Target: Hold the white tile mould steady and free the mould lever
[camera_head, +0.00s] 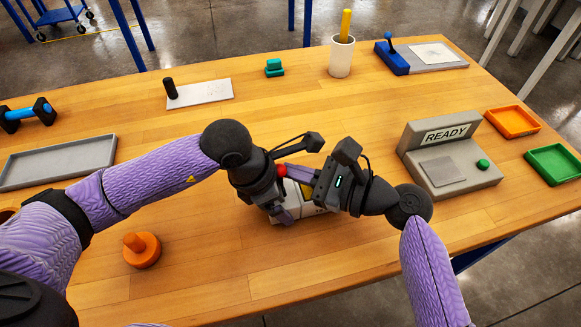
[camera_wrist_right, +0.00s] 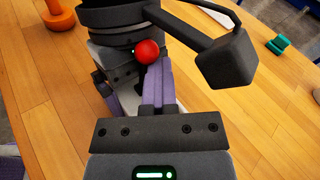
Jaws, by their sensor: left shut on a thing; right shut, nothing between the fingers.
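The white tile mould (camera_head: 312,211) stands on the wooden table, mostly hidden under my two grippers. A red ball knob (camera_head: 282,170), seemingly the mould lever's end, sits above it; the lever's shaft is hidden. It also shows in the right wrist view (camera_wrist_right: 147,52). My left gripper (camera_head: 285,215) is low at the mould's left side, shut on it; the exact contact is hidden. My right gripper (camera_head: 291,172) is shut and empty, its purple fingertips close beside the red knob. In the right wrist view these fingers (camera_wrist_right: 160,75) overlap the knob's edge; I cannot tell if they touch.
An orange knobbed weight (camera_head: 141,250) stands at the front left, a grey tray (camera_head: 60,160) at the left. A grey READY station (camera_head: 450,165) is on the right, beside orange (camera_head: 513,121) and green (camera_head: 555,163) trays. A white cup (camera_head: 341,58) stands behind.

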